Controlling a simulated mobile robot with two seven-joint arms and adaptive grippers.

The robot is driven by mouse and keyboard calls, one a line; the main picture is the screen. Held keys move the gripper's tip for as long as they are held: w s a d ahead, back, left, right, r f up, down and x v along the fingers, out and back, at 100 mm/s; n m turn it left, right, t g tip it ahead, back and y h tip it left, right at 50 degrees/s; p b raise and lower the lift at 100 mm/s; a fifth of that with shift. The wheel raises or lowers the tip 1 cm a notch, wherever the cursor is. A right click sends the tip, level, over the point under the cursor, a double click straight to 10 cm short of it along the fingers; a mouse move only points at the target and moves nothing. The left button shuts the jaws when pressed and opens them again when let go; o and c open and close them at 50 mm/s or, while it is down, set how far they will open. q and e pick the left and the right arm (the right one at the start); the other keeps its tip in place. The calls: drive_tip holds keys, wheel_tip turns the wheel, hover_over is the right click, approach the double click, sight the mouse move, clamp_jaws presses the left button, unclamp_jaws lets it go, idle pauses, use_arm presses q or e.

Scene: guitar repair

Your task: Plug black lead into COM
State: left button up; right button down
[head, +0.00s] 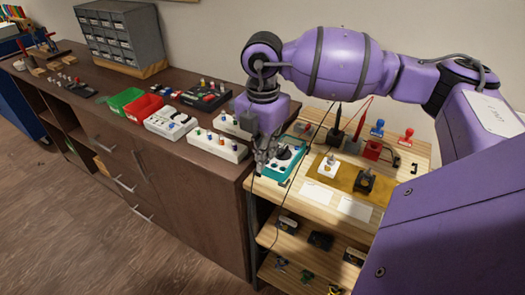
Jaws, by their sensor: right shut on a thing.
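A teal-edged multimeter (291,155) with a dark dial lies near the left edge of the wooden cart top. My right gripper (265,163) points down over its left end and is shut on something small. The held thing is mostly hidden by the fingers; it appears to be the end of the black lead (318,127), whose thin cable runs near the gripper. I cannot tell whether a plug touches a socket, and the COM marking is too small to read. A black probe (337,125) stands upright behind the meter. My left gripper is out of view.
On the cart top (412,160) are a red holder (372,150), a red stamp-like tool (407,136), a blue one (377,128) and a tan mat (345,176). The brown cabinet (215,173) at left carries white pedal boxes (217,146) and bins.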

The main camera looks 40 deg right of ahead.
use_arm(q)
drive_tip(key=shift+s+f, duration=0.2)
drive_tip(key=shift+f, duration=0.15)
use_arm(e)
drive_tip(key=shift+f, duration=0.55)
drive_tip(key=c, duration=2.3)
unclamp_jaws()
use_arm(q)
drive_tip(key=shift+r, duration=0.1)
use_arm(e)
drive_tip(key=shift+o, duration=0.2)
drive_tip(key=shift+r, duration=0.15)
drive_tip(key=shift+r+p, duration=0.7)
drive_tip(key=shift+r, duration=0.7)
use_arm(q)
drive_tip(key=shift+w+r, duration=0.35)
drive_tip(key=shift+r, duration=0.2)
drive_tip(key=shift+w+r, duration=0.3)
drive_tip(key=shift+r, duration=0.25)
use_arm(e)
drive_tip(key=o, duration=0.6)
drive_tip(key=shift+o, duration=0.2)
